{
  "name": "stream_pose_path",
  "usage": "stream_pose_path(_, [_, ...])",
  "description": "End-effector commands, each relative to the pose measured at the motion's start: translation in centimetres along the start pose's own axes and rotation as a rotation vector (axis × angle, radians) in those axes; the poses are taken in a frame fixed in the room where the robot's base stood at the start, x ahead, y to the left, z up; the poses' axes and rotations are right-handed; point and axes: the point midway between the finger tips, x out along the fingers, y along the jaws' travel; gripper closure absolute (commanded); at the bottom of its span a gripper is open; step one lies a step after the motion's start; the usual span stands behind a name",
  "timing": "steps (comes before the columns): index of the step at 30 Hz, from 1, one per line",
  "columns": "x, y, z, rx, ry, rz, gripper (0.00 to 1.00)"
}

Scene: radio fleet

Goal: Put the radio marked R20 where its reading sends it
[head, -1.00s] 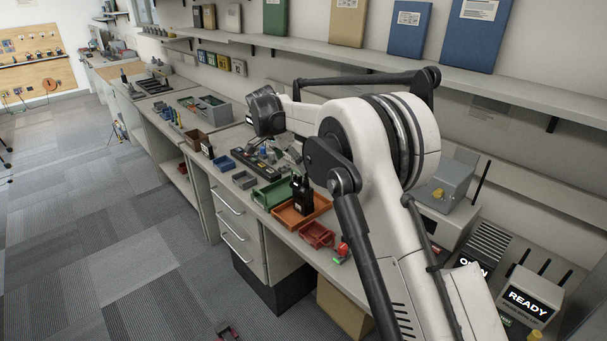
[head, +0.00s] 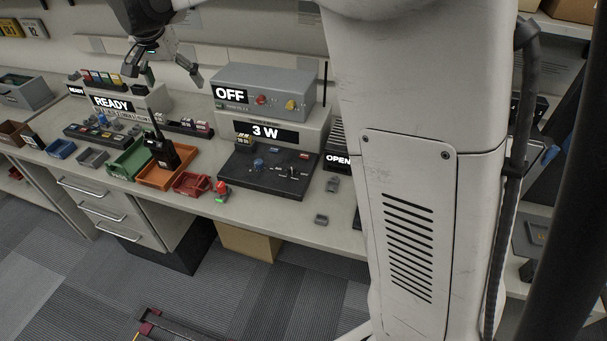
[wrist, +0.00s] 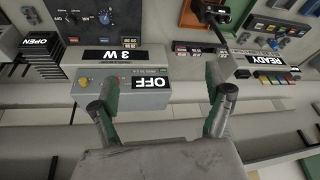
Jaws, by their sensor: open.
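A black handheld radio (head: 163,150) with an antenna stands in the orange tray (head: 182,172). I cannot read its mark, so I cannot tell if it is R20. The green tray (head: 130,160) is to its left and the red bin (head: 192,184) to its right. A grey tester reads "3 W" (head: 265,132), with an "OFF" box (head: 262,92) on top. Another unit reads "READY" (head: 112,103). My gripper (head: 168,76) is open and empty above the back of the bench. The wrist view shows its spread fingers (wrist: 161,102) and the "OFF" box (wrist: 145,88).
A black control panel (head: 265,172) lies before the tester. A red-topped item (head: 221,191) stands near the front edge. Blue (head: 61,149) and grey (head: 92,158) bins are left. An "OPEN" sign (head: 338,159) is partly behind my column. A cardboard box (head: 248,242) is below.

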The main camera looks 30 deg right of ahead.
Motion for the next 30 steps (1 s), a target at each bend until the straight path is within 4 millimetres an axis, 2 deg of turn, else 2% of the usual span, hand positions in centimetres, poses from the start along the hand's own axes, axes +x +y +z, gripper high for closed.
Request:
stream_pose_path(1, [-1.1,1.8,0.5,-0.014,0.002,-0.010,0.17])
stream_pose_path(6, [-3.8,6.8,2.4,-0.077,0.016,-0.047,0.17])
stream_pose_path(15, [-7.1,15.2,7.5,-0.188,0.053,-0.105,0.17])
stream_pose_path(23, [-8.2,21.7,13.2,-0.279,0.101,-0.145,0.17])
stream_pose_path(30, [-7.5,26.8,19.2,-0.361,0.154,-0.174,0.17])
